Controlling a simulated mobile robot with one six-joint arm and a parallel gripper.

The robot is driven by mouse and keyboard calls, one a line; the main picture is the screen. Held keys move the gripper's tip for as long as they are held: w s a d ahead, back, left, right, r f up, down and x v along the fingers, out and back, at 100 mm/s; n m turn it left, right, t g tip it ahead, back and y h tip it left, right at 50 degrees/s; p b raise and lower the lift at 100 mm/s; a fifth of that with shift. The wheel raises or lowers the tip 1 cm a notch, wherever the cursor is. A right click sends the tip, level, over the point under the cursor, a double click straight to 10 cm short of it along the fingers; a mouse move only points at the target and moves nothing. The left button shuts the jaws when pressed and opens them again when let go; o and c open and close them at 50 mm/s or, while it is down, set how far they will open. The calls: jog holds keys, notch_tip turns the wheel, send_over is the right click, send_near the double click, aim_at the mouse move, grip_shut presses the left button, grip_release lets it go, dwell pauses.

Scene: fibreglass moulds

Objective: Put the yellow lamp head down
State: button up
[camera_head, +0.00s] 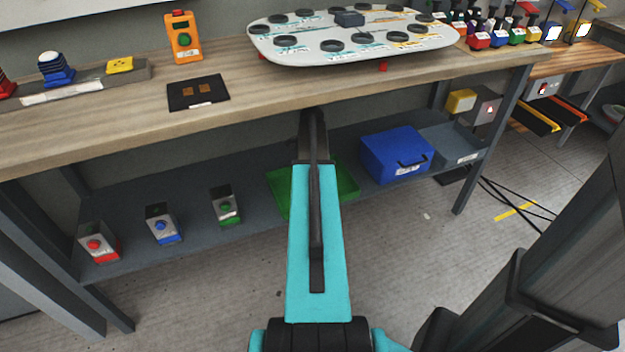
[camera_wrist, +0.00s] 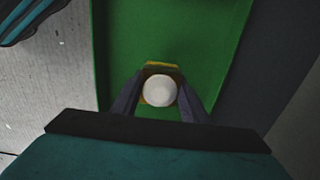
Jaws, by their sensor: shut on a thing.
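The yellow lamp head (camera_wrist: 160,91) shows in the wrist view as a white dome with yellow edges around it. My gripper (camera_wrist: 160,94) is shut on it, one dark finger on each side. Behind it lies a green tray (camera_wrist: 116,45), also seen in the head view on the lower shelf (camera_head: 347,181). I cannot tell whether the lamp head touches the tray floor. In the head view my arm hides the gripper and the lamp head.
A blue case (camera_head: 390,157) stands right of the tray. Red, blue and green button boxes (camera_head: 226,206) stand to its left. The wooden bench top (camera_head: 255,92) overhangs the shelf. On it, a blue lamp head (camera_head: 55,70) and a yellow square piece (camera_head: 119,65) sit on a grey strip.

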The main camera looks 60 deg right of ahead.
jog(key=shift+f, duration=1)
jog(key=shift+f, duration=0.45)
jog(key=o, duration=1.4)
jog(key=shift+r+p, duration=0.55)
jog(key=shift+r, duration=3.65)
jog(key=shift+s, duration=0.15)
